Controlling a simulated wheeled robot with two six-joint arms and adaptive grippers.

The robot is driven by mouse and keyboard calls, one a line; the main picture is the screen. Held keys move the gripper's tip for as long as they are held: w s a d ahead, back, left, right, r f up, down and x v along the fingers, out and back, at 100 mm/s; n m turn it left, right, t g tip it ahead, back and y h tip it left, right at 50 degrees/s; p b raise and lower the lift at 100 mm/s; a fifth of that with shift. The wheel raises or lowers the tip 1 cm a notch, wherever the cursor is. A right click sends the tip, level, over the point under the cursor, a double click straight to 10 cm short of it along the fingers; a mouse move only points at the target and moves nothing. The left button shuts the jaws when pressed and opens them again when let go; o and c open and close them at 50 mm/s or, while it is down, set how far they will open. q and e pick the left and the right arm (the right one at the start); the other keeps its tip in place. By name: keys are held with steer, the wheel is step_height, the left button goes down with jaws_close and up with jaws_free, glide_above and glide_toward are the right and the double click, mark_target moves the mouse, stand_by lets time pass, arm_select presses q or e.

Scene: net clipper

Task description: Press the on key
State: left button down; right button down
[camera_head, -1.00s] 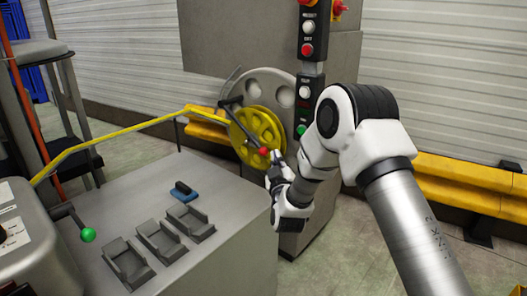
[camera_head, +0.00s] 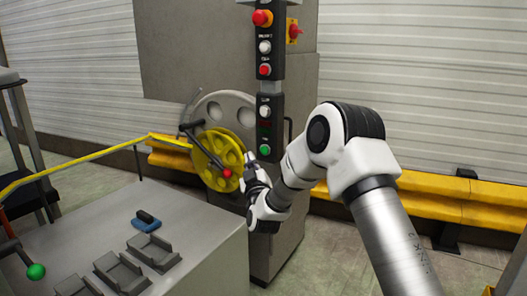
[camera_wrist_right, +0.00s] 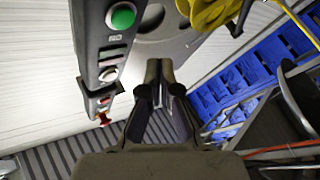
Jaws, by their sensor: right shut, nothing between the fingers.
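A dark control box hangs in front of the machine in the head view. Its lowest button is a green key (camera_head: 265,149); the lettering is too small to read. The green key also shows large at the top of the right wrist view (camera_wrist_right: 121,17). My right gripper (camera_head: 249,155) is shut and empty, just left of and slightly below the green key in the head view. In the right wrist view its closed fingertips (camera_wrist_right: 158,68) point to the right of the key, with no contact visible. My left gripper is out of view.
Above the green key are a white button (camera_head: 264,112), a red button (camera_head: 265,70) and a red emergency knob (camera_head: 262,18). A yellow wheel (camera_head: 217,160) with a red-tipped lever stands close left of my right gripper. A grey table (camera_head: 190,240) lies at lower left.

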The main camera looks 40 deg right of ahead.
steer(key=shift+w+d, duration=0.3)
steer(key=shift+d, duration=0.35)
steer(key=shift+w+d, duration=0.25)
steer(key=shift+d, duration=0.4)
steer(key=shift+w+d, duration=0.3)
steer(key=shift+d, duration=0.35)
steer(key=shift+d, duration=0.1)
steer(key=shift+w+d, duration=0.1)
steer(key=shift+d, duration=0.2)
steer(key=shift+w+d+p, duration=0.2)
steer(key=shift+d+p, duration=0.1)
steer(key=shift+d, duration=0.1)
stand_by(0.3)
steer(key=shift+a, duration=0.1)
steer(key=shift+s+a, duration=0.35)
steer(key=shift+a, duration=0.35)
steer(key=a, duration=0.1)
steer(key=s+a, duration=0.1)
steer(key=a, duration=0.1)
steer(key=s+a, duration=0.1)
steer(key=shift+a, duration=0.3)
